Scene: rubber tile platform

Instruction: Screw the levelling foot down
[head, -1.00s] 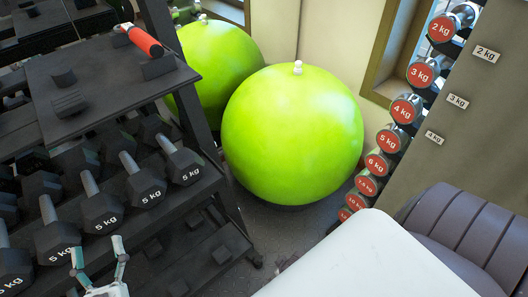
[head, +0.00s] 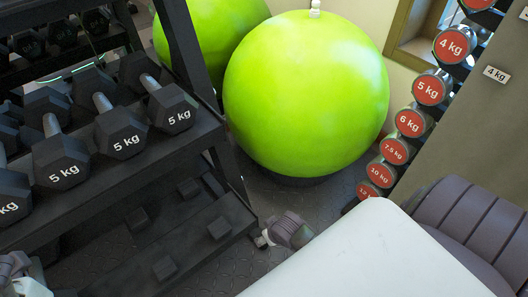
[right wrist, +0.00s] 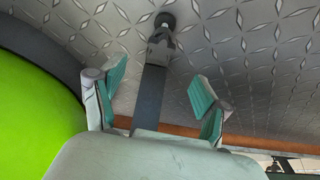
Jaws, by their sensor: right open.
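The levelling foot (right wrist: 165,20) shows in the right wrist view as a dark round pad with a short grey piece behind it, at the far end of a dark rack bar (right wrist: 153,92). My right gripper (right wrist: 157,78) is open, its green-padded fingers either side of that bar in the picture. The foot lies beyond the fingertips, and I see no contact. In the head view my right gripper (head: 266,238) is low by the rack's front right corner; the foot is not clear there. Part of my left arm or gripper (head: 14,270) shows at the lower left edge; its fingers are unclear.
The black dumbbell rack (head: 150,165) fills the left, with several 5 kg dumbbells (head: 120,135). A large green ball (head: 305,95) stands behind the corner. Red-ended dumbbells (head: 430,90) line the right. Patterned floor (right wrist: 240,60) is open around the foot.

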